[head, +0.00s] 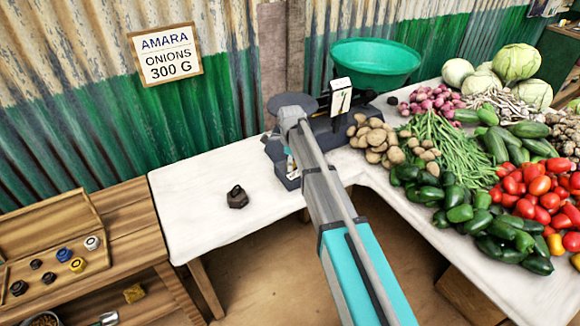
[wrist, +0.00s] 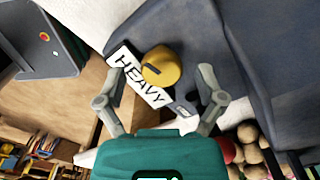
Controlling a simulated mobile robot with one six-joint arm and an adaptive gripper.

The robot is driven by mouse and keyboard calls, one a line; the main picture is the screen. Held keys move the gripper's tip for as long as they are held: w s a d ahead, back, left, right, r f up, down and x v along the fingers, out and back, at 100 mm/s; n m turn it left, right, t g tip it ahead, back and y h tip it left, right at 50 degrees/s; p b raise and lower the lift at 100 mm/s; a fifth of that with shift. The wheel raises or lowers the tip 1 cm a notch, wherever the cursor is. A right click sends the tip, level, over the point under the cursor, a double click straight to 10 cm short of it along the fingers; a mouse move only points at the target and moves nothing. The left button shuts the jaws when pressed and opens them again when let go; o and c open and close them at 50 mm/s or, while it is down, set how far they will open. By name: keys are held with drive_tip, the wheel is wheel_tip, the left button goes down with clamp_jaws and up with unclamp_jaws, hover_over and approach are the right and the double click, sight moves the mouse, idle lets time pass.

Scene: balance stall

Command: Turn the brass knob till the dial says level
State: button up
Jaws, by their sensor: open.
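The brass knob (wrist: 162,66) shows in the wrist view, round and yellow with a dark slot across its top, on the blue-grey scale body (wrist: 190,40). A white plate reading HEAVY (wrist: 140,75) lies beside it. My gripper (wrist: 160,78) is open, with one finger on each side of the knob; I cannot tell whether either touches it. In the head view the balance has a green pan (head: 375,65), a grey plate (head: 290,103) and a white dial (head: 340,96), whose reading is too small to tell. My arm hides the knob there.
A dark weight (head: 237,198) stands on the white table (head: 190,180). Potatoes (head: 376,140), beans and peppers crowd the right of the balance. A wooden box (head: 52,245) with several weights is at lower left. A sign (head: 165,54) hangs on the wall. The table's left part is mostly clear.

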drive_tip(key=shift+f, duration=0.15)
drive_tip(key=c, duration=1.2)
drive_tip(key=shift+o, duration=0.2)
drive_tip(key=shift+s+a, duration=0.1)
drive_tip(key=shift+a, duration=0.05)
